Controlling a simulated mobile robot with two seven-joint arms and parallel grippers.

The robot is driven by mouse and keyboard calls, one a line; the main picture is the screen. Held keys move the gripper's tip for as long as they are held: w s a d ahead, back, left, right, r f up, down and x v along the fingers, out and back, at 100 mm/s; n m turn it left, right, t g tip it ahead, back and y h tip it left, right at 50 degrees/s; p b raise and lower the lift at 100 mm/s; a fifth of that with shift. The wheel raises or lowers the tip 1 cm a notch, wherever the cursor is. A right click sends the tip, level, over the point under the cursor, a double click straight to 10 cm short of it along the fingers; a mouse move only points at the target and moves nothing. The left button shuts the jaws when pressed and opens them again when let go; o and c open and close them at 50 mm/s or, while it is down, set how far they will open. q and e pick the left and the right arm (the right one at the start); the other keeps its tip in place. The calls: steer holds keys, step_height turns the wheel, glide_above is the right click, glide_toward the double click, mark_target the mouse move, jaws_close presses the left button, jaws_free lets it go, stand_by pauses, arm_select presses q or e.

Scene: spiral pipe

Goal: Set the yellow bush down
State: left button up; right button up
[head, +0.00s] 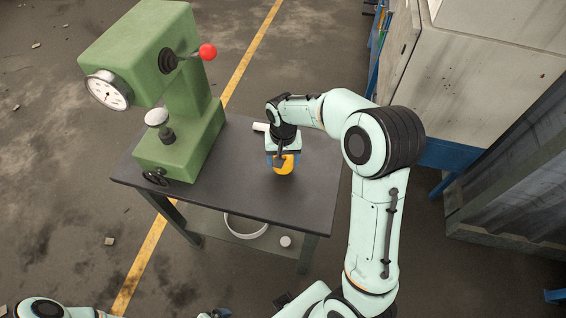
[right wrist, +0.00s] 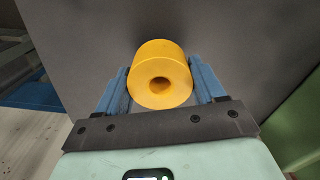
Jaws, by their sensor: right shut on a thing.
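The yellow bush (right wrist: 176,56), a short cylinder with a round hole in its end, is between the two blue fingers of my right gripper (right wrist: 160,88) in the right wrist view. The fingers are shut on its sides. In the head view the bush (head: 285,166) shows below my right gripper (head: 282,158), over the right part of the dark table (head: 232,205). I cannot tell whether the bush touches the tabletop. My left gripper is not clearly in view; only parts of my left arm show at the lower left edge.
A green press (head: 165,100) with a dial and a red-knobbed lever stands on the table's left side. A white ring (head: 246,228) and a small pale piece (head: 285,241) lie on the lower shelf. A large pale cabinet (head: 465,75) stands at right. The table's front middle is clear.

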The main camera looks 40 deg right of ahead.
steer(key=shift+f, duration=1.1)
steer(key=shift+f, duration=0.1)
steer(key=shift+f, duration=0.15)
steer(key=o, duration=1.6)
steer(key=shift+c, duration=0.2)
